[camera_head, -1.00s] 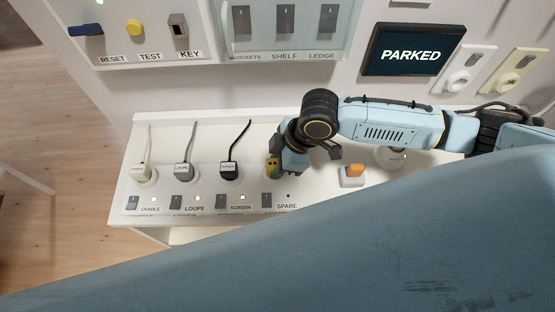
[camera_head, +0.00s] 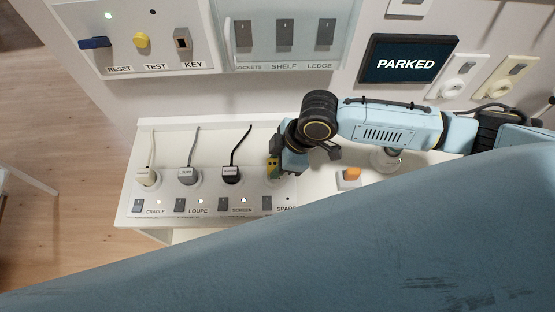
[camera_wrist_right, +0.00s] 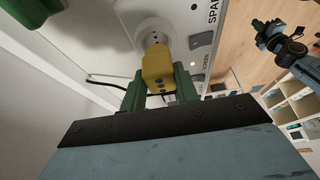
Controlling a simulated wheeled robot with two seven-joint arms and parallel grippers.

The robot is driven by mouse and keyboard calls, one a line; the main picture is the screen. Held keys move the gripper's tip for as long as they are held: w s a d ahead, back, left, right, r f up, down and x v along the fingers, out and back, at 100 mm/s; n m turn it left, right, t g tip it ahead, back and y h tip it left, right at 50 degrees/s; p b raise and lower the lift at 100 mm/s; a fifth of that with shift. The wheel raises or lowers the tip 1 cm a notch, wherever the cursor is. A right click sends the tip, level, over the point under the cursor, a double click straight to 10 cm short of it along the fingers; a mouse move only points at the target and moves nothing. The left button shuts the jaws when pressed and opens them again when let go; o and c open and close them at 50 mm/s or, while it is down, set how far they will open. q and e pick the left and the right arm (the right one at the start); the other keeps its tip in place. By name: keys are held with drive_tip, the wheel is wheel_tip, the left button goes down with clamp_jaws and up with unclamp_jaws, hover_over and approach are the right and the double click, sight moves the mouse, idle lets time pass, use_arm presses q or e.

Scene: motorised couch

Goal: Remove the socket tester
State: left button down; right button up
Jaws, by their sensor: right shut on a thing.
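The socket tester (camera_wrist_right: 158,68) is a small yellow block in the right wrist view. Its far end meets a round white socket (camera_wrist_right: 154,30) beside the SPARE label, and I cannot tell whether it is fully seated. My right gripper (camera_wrist_right: 160,88) is shut on it, with a green finger on either side.
Cradle (camera_head: 148,177), loupe (camera_head: 187,176) and screen (camera_head: 231,172) plugs with cords stand left of the tester on the white strip. A screen (camera_head: 408,62) reads PARKED. A blue surface fills the lower foreground.

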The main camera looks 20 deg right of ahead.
drive_tip(key=shift+r, duration=0.2)
wheel_tip(320, 180, up, 2)
drive_tip(key=shift+r+p, duration=0.1)
drive_tip(key=shift+p, duration=0.45)
drive_tip(key=shift+r, duration=2.4)
